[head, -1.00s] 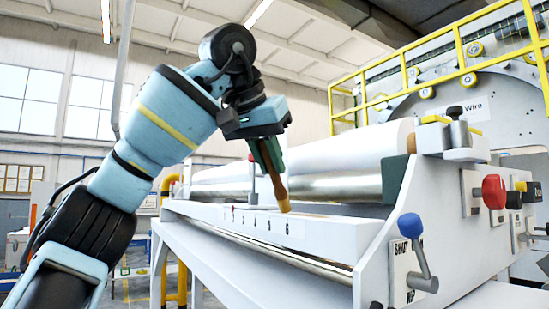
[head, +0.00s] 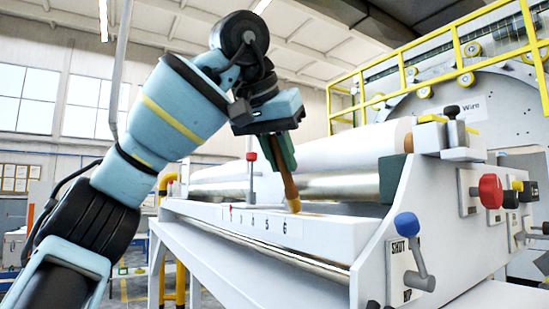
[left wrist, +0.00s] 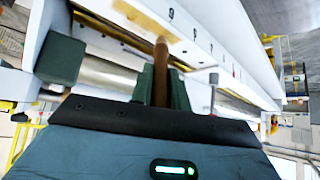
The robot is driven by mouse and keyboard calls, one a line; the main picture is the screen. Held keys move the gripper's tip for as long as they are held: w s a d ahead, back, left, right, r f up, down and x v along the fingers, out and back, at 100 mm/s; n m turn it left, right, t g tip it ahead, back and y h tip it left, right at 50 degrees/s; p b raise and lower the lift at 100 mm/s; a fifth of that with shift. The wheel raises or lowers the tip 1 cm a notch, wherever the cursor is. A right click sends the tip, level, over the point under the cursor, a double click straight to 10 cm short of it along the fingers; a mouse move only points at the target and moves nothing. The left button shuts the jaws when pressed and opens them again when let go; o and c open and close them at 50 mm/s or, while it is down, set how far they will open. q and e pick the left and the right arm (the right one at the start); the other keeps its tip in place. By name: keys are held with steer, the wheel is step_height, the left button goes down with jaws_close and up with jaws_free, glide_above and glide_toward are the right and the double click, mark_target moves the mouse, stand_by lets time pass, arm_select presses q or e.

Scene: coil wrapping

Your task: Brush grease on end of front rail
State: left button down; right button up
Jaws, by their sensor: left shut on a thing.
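My left gripper (head: 284,165) is shut on a brush (head: 292,192) with a brown handle, which points down and slightly right. In the left wrist view the brush (left wrist: 161,62) stands between the green fingers of my left gripper (left wrist: 161,88). The white front rail (head: 325,232), with numbers along its face, runs across the machine. The brush's lower end is at the rail's upper edge near the number 6; I cannot tell whether it touches. The rail also shows in the left wrist view (left wrist: 205,45). My right gripper is not in view.
A large white roll (head: 340,150) lies behind the rail. A side plate with a blue-knobbed lever (head: 410,226) and a red knob (head: 491,191) stands at the right. A thin post with a red cap (head: 251,157) rises behind the rail. Yellow railing (head: 470,60) is beyond.

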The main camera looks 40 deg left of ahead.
arm_select(q)
steer(key=shift+d, duration=0.1)
steer(key=shift+s+d, duration=0.25)
steer(key=shift+d, duration=0.5)
steer(key=shift+s+d, duration=0.25)
steer(key=shift+d, duration=0.5)
steer(key=shift+d, duration=0.1)
steer(key=shift+s+d, duration=0.25)
steer(key=shift+d, duration=0.5)
steer(key=shift+s+d, duration=0.2)
steer(key=shift+d, duration=0.5)
steer(key=shift+d, duration=0.15)
steer(key=d, duration=0.1)
steer(key=s+d, duration=0.1)
steer(key=shift+d+f, duration=0.1)
steer(key=shift+d, duration=0.3)
steer(key=shift+w+a, duration=0.15)
steer(key=shift+w+a, duration=0.2)
steer(key=shift+a, duration=0.55)
steer(key=shift+w+a, duration=0.2)
steer(key=shift+a, duration=0.5)
